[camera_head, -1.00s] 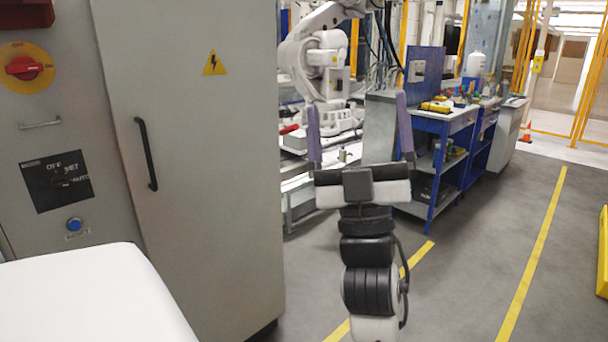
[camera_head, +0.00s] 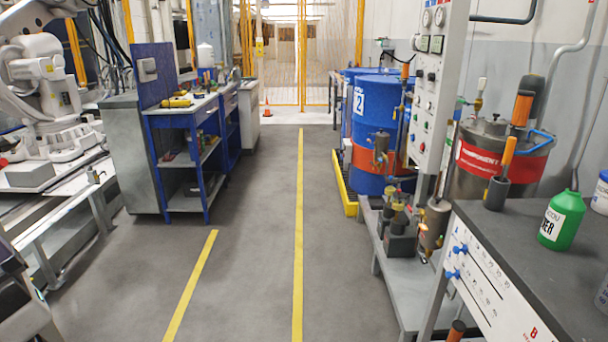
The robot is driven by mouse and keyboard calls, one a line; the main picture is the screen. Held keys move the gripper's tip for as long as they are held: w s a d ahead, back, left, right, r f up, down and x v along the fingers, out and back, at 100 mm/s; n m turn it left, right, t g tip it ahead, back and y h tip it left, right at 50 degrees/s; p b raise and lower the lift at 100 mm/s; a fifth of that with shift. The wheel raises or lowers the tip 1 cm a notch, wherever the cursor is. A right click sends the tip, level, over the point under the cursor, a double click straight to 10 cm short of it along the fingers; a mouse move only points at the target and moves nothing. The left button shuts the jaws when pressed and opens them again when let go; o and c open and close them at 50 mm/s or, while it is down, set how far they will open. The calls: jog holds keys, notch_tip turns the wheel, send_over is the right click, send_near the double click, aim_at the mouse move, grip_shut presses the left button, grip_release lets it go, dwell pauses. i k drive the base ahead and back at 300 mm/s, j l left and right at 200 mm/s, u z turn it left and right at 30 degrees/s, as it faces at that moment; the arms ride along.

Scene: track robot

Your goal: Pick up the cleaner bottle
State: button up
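Another white bottle (camera_head: 205,55) stands far off on the blue workbench. My gripper does not show in the current view.
The dark bench top (camera_head: 480,222) fills the lower right. An orange-handled tool in a black holder (camera_head: 497,185) and a steel tank (camera_head: 497,150) stand near. Blue drums (camera_head: 376,115) and a yellow spill tray (camera_head: 346,184) are further back. The grey floor aisle (camera_head: 255,240) is clear.

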aim_at(564, 214)
jog(key=i+z, duration=0.1)
jog(key=z, duration=0.4)
jog(key=i+j+z, duration=0.1)
jog(key=z, duration=0.4)
jog(key=i+j+z, duration=0.4)
jog(key=j, duration=0.15)
jog(key=j+z, duration=0.2)
jog(key=i+j, duration=0.1)
jog(key=j, duration=0.25)
jog(key=i+j, duration=0.1)
jog(key=j, duration=0.25)
jog(key=i+j+z, duration=0.1)
jog(key=j, duration=0.25)
jog(key=i+j, duration=0.15)
jog(key=j, duration=0.2)
